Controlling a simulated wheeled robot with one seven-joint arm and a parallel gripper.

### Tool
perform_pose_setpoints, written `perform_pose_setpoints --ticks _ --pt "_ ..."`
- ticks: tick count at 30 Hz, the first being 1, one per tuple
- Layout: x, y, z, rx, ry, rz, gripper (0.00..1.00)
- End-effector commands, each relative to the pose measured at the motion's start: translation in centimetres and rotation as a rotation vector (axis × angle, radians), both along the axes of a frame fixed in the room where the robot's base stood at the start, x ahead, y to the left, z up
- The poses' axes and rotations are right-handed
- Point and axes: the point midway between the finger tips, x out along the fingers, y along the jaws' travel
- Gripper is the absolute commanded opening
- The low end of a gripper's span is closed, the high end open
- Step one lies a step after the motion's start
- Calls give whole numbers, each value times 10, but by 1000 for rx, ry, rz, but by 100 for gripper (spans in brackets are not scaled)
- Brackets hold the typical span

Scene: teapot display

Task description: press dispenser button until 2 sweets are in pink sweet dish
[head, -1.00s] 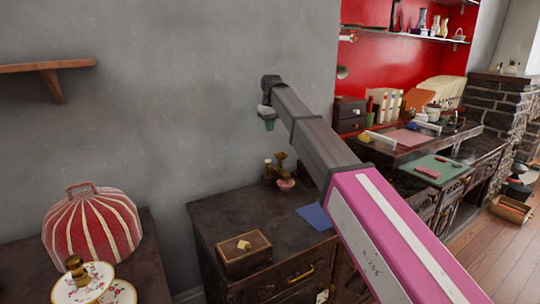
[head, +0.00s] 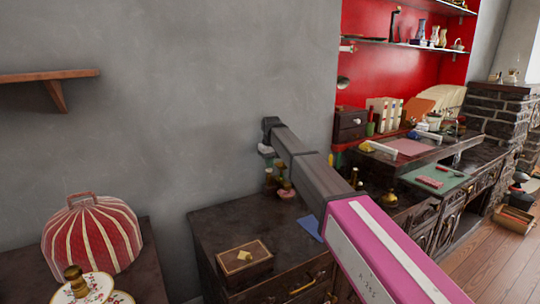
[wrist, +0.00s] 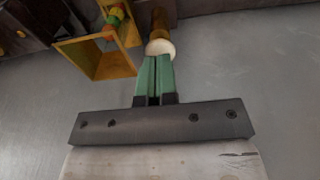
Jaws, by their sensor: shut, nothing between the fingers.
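My gripper (wrist: 154,78) has green fingers, pressed together and empty. In the wrist view its tips are at or very near a cream round knob (wrist: 160,47) on a brown upright; whether they touch I cannot tell. Beside it is an orange-yellow open frame (wrist: 95,57) with small coloured pieces (wrist: 115,15) above. In the head view my gripper (head: 268,158) is just above small brass-coloured fittings (head: 280,174) at the back of a dark cabinet. The pink sweet dish (head: 286,191) sits beside them, partly behind my arm; its contents are too small to see.
The dark cabinet top (head: 225,220) carries a wooden box (head: 244,260) and a blue sheet (head: 309,228), with bare room between. A red striped dome (head: 92,238) stands at left. The grey wall (head: 180,100) is close behind my gripper.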

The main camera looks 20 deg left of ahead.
Motion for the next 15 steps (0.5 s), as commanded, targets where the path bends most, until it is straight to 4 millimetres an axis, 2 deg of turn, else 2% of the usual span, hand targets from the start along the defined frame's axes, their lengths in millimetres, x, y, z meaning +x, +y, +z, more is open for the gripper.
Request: perform_pose_setpoints --ticks 6,15 --pt "1 1 -13 -1 1 0 0" --pt "1 1 -13 0 0 0 0"
